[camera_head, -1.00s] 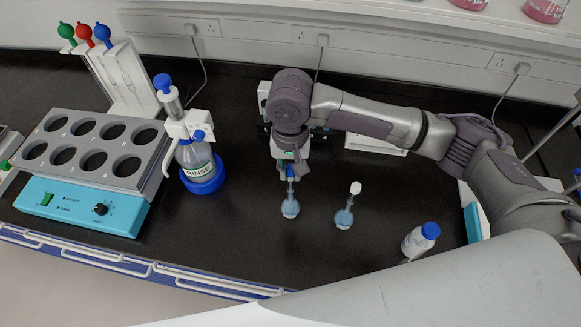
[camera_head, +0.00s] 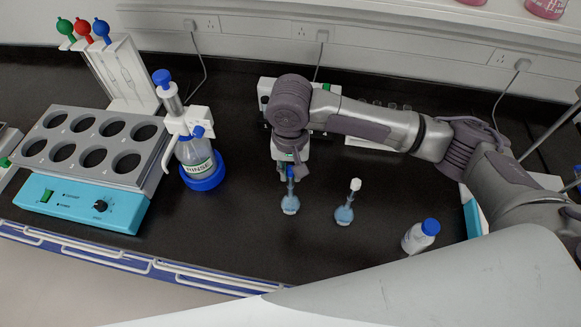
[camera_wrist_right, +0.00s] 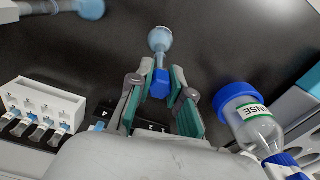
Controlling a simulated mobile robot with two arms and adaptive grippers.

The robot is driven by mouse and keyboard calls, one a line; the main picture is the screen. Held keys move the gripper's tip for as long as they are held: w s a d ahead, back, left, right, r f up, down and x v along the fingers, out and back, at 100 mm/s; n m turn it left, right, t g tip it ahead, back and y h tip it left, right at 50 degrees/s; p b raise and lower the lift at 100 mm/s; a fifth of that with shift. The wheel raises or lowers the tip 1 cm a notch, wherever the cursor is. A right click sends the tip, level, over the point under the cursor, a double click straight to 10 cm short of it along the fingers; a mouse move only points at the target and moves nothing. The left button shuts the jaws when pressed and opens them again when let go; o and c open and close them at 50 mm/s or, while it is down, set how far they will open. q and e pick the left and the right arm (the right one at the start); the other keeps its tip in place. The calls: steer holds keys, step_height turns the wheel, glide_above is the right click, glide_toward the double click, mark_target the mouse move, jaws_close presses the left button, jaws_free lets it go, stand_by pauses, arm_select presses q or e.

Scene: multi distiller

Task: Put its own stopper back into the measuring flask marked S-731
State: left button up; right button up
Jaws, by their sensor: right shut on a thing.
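A small measuring flask (camera_head: 290,205) with pale blue liquid stands on the dark bench below my right gripper (camera_head: 289,172). In the right wrist view, the gripper (camera_wrist_right: 158,82) is shut on a blue stopper (camera_wrist_right: 160,86), which lines up with the neck of this flask (camera_wrist_right: 160,41). I cannot tell whether the stopper is fully seated. A second similar flask (camera_head: 344,214) with a white stopper (camera_head: 355,185) stands to the right. No flask marking is legible, so I cannot tell which is S-731. My left gripper is not in view.
A rinse bottle (camera_head: 195,158) with a blue base stands left of the gripper. A teal-fronted block with several wells (camera_head: 95,150) is at far left. A blue-capped bottle (camera_head: 421,236) stands at front right. Equipment sits behind my gripper. The front middle bench is clear.

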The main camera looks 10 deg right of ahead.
steer(key=o, duration=0.8)
steer(key=shift+c, duration=0.2)
step_height(320, 180, up, 12)
steer(key=shift+s+f, duration=0.1)
stand_by(0.6)
